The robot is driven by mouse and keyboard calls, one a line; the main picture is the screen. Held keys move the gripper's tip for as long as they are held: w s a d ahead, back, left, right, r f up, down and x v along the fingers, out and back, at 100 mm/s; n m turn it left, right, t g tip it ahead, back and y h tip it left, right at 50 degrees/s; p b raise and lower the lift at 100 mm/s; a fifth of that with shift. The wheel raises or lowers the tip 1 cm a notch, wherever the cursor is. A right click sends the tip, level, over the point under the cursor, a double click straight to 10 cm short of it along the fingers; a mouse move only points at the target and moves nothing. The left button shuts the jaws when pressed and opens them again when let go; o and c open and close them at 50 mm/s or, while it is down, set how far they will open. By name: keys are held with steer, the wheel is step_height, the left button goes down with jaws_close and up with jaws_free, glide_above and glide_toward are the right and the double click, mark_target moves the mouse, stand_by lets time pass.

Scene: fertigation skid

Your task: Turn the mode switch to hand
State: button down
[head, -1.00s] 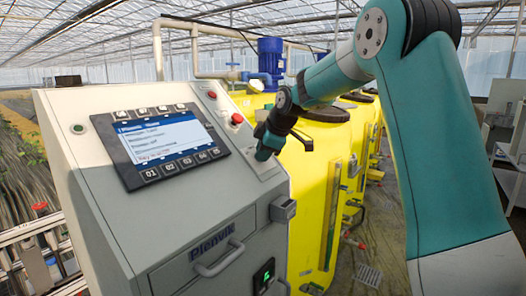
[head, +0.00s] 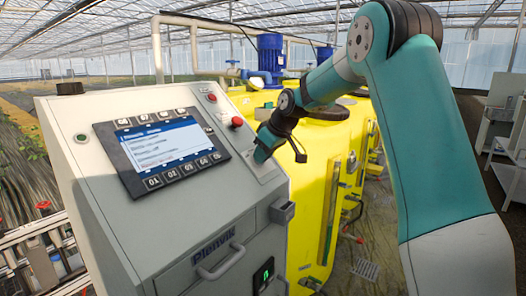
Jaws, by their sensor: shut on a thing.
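My gripper (head: 262,155) is at the right side of the sloped panel of the grey control cabinet (head: 215,225), on a light label plate (head: 262,168). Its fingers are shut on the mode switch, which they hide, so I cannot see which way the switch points. My wrist is rolled, with a dark part sticking out to the right. The screen (head: 165,148) on the panel shows several lines of text too small to read.
A red button (head: 237,122) sits just up and left of my gripper. A grey box (head: 282,210) juts from the cabinet's right edge. Yellow tanks (head: 318,180) stand close behind and right. A drawer handle (head: 220,262) sticks out at the front.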

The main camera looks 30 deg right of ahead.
steer(key=shift+m, duration=0.3)
steer(key=c, duration=1.2)
jaws_free()
steer(key=b+v, duration=0.1)
steer(key=v, duration=1.6)
steer(key=shift+s+d+r, duration=0.1)
steer(key=shift+d+r, duration=0.05)
steer(key=shift+d, duration=0.1)
steer(key=shift+a, duration=0.1)
